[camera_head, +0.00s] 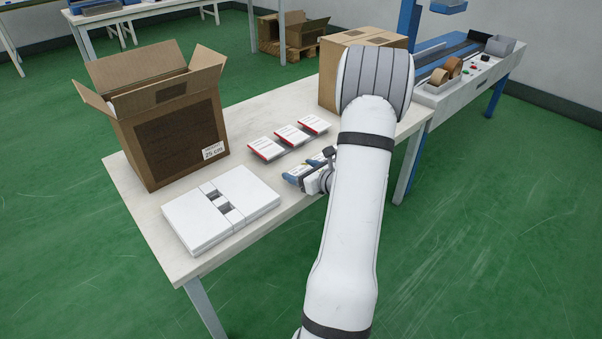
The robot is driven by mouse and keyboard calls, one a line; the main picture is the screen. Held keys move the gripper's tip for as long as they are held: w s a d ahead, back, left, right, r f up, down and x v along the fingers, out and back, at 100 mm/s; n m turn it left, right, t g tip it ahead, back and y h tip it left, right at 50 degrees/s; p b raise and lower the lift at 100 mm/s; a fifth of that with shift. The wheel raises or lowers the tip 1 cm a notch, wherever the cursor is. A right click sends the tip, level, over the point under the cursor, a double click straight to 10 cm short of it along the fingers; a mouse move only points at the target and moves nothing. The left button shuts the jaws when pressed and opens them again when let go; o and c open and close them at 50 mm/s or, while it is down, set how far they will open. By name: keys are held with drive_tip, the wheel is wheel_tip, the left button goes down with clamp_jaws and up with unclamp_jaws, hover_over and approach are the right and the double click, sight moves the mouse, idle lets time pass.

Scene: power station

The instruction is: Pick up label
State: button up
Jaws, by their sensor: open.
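Three white cards with red edges, which look like labels, lie in a row on the table: a left one (265,149), a middle one (291,135) and a right one (315,124). A printed white label (213,151) is also stuck on the open cardboard box. My gripper (308,177) is open, low over the table's front edge, just in front of the cards and apart from them. My arm hides part of it. Small blue, white and yellow shapes show at its tip; I cannot tell whether they are separate things.
The open cardboard box (168,130) stands on the table (160,232) at the left. A flat white case (220,208) lies in front of it. A closed carton (335,65) stands behind my arm. A conveyor bench (470,75) with tape rolls is at the right.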

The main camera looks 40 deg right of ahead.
drive_tip(key=c, duration=0.7)
